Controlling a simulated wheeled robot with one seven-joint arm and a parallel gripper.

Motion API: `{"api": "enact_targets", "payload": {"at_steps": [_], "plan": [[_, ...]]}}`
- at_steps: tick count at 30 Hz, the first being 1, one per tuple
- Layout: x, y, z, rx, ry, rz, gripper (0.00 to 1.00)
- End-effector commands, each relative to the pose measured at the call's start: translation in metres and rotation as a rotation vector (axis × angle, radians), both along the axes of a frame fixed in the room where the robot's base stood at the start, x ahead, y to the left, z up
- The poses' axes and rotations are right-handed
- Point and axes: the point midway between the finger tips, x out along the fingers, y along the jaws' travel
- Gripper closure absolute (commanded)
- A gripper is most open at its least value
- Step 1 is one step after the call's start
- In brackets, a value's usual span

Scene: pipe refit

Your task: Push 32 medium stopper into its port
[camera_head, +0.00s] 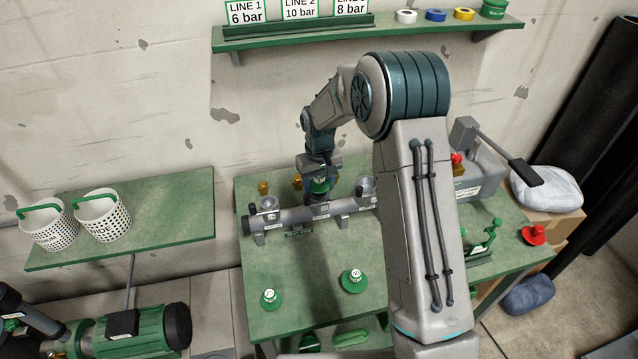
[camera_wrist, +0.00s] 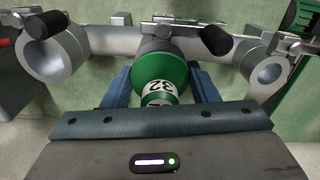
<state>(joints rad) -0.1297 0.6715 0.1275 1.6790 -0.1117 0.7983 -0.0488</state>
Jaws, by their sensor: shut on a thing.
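The 32 medium stopper (camera_wrist: 165,72) is green with a white band marked 32. My gripper (camera_wrist: 160,88) is shut on it, with a blue finger on either side. In the head view my gripper (camera_head: 318,187) is above the middle of the grey pipe (camera_head: 287,220), and the stopper shows as a small green patch (camera_head: 320,186). In the wrist view the stopper's far end meets the grey middle port of the pipe (camera_wrist: 105,40). The stopper hides the port's mouth, so I cannot tell how deep it sits.
Open grey ports flank the middle one, left (camera_wrist: 48,58) and right (camera_wrist: 268,76), with black handles close by. Green stoppers marked 25 (camera_head: 270,299) and 50 (camera_head: 354,281) stand on the green bench (camera_head: 312,265).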

Motion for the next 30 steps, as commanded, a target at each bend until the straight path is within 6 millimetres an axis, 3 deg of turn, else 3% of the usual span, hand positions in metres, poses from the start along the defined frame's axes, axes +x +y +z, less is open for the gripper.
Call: {"api": "enact_targets", "payload": {"at_steps": [24, 25, 26, 30], "plan": [[-0.002, -0.001, -0.021, -0.002, 0.007, 0.0, 0.74], [-0.002, -0.001, -0.021, -0.002, 0.008, 0.0, 0.44], [-0.002, -0.001, -0.021, -0.002, 0.008, 0.0, 0.38], [-0.003, 0.0, -0.022, -0.003, 0.01, 0.0, 0.38]]}}
